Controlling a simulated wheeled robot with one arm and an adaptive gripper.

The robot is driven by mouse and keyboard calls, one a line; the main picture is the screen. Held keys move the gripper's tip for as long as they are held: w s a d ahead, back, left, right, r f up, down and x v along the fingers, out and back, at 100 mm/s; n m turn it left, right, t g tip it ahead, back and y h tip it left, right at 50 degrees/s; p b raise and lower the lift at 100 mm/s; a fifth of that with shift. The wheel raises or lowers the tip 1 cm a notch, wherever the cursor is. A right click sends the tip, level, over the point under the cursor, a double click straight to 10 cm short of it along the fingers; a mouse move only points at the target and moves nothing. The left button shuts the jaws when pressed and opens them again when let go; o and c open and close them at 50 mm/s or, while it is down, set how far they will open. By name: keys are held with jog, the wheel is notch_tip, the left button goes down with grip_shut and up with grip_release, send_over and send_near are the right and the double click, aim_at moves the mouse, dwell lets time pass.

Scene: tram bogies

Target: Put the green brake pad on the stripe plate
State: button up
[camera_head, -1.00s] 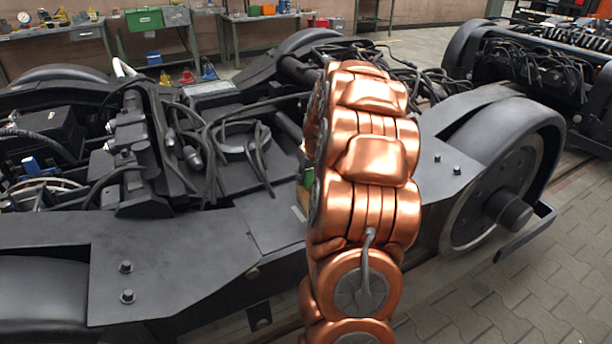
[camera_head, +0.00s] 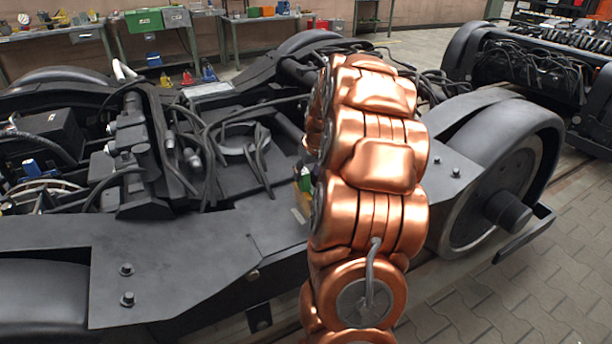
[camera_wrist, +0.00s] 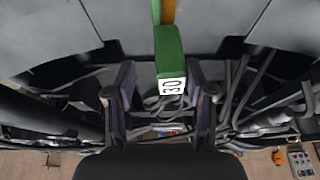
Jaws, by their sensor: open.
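The green brake pad (camera_wrist: 169,52) shows in the wrist view as a long green block with a white label reading 30 at its near end and an orange-brown strip along its far part. My gripper (camera_wrist: 160,85) is open, with one dark finger on each side of the pad's labelled end and a gap on both sides. In the head view a small green patch (camera_head: 304,183), which looks like the pad, shows at the left edge of my copper arm. The arm hides my gripper there. I cannot make out the stripe plate in either view.
A dark bogie frame (camera_head: 175,255) with cables and a wheel (camera_head: 490,195) fills the head view. Benches at the back carry a green box (camera_head: 144,20) and other items. Paved floor (camera_head: 500,290) lies open at the lower right.

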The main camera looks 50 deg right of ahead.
jog(key=p+v, duration=0.1)
jog(key=v, duration=0.8)
jog(key=s+a+f+n+g+y, duration=0.1)
jog(key=s+a+f+g, duration=0.15)
jog(key=a, duration=1.15)
jog(key=s+a+f+n+g+y, duration=0.15)
jog(key=s+a, duration=0.25)
jog(key=a, duration=1)
jog(key=s+a+g, duration=0.1)
jog(key=s+a, duration=0.2)
jog(key=s, duration=0.4)
jog(key=s+a+f+n+g, duration=0.1)
jog(key=s+a, duration=0.3)
jog(key=s, duration=0.3)
jog(key=s+a+f+g, duration=0.1)
jog(key=s+a+g, duration=0.1)
jog(key=s+a, duration=0.2)
jog(key=s+h, duration=0.1)
jog(key=s, duration=0.2)
jog(key=shift+f, duration=0.2)
jog(key=shift+n, duration=0.25)
